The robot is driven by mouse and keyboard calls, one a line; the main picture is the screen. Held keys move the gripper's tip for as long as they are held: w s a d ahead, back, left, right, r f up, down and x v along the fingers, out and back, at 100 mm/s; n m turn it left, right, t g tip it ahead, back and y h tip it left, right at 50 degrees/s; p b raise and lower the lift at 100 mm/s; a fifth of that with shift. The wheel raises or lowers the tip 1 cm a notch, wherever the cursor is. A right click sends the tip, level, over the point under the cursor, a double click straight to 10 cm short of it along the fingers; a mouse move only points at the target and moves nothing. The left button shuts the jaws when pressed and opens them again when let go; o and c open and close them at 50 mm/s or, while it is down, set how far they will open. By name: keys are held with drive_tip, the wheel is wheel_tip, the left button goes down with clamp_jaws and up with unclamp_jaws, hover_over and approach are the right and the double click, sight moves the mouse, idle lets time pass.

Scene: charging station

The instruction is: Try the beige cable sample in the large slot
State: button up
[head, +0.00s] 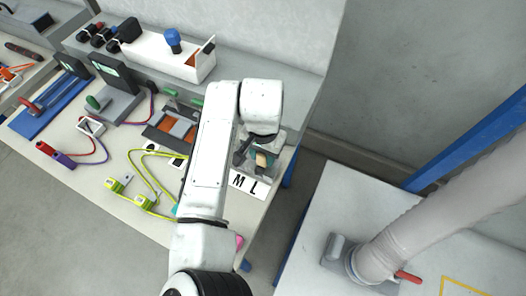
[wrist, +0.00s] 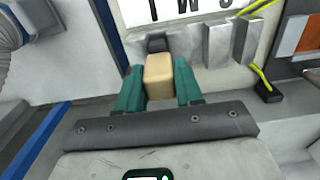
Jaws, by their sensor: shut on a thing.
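My gripper (wrist: 158,88) is shut on the beige cable sample (wrist: 158,72), a block held between its two teal fingers. In the head view the beige sample (head: 261,160) shows beneath the end of my arm, beside the grey slot fixture (head: 270,173). The white label strip (head: 249,186) in front reads M and L. In the wrist view the label strip (wrist: 185,10) appears upside down, and the sample is on the side of the L. A dark piece (wrist: 157,42) shows directly beyond the sample. Whether the sample is inside the large slot cannot be told.
Grey metal blocks (wrist: 230,40) stand beside the sample. A yellow cable (head: 150,180) with connectors lies on the bench. A white bin (head: 170,55) stands at the back. A second table (head: 330,210) is at right, past a gap.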

drive_tip(key=shift+f, duration=0.35)
drive_tip(key=o, duration=1.1)
drive_tip(key=shift+r, duration=0.1)
wheel_tip(320, 180, up, 11)
drive_tip(key=shift+f+b, duration=0.2)
drive_tip(key=shift+b, duration=0.45)
